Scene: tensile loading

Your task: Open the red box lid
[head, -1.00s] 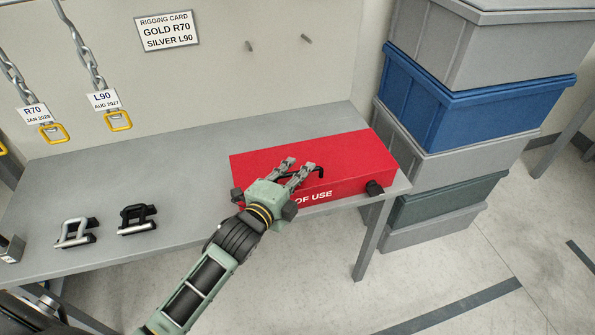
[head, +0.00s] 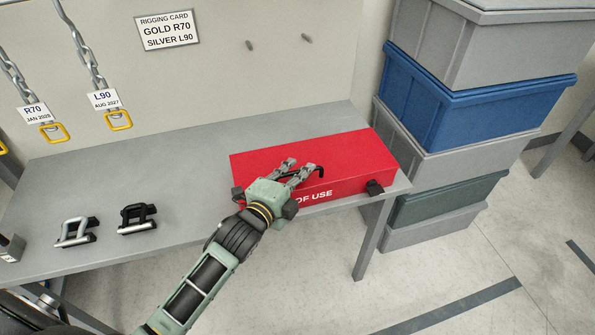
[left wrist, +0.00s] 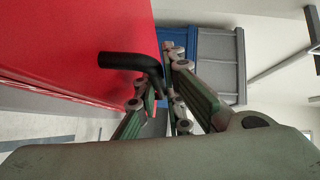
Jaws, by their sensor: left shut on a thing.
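The red box (head: 345,158) sits on the right end of the grey table, with its lid down and white lettering partly covered on its front. My left gripper (head: 298,172) is at the box's front top edge, shut on the black lid handle (head: 320,169). In the left wrist view the black handle (left wrist: 128,62) runs from the red box (left wrist: 75,40) to between the fingers of the left gripper (left wrist: 158,85). A black latch (head: 375,188) shows at the box's front right. Part of the handle is hidden by the fingers. My right gripper is not seen.
Two shackles, one silver (head: 74,233) and one black (head: 137,219), lie on the table (head: 190,160) at left. Chains with yellow links (head: 118,120) hang at the back left. Stacked bins (head: 470,105) stand close to the right of the box. The table's middle is clear.

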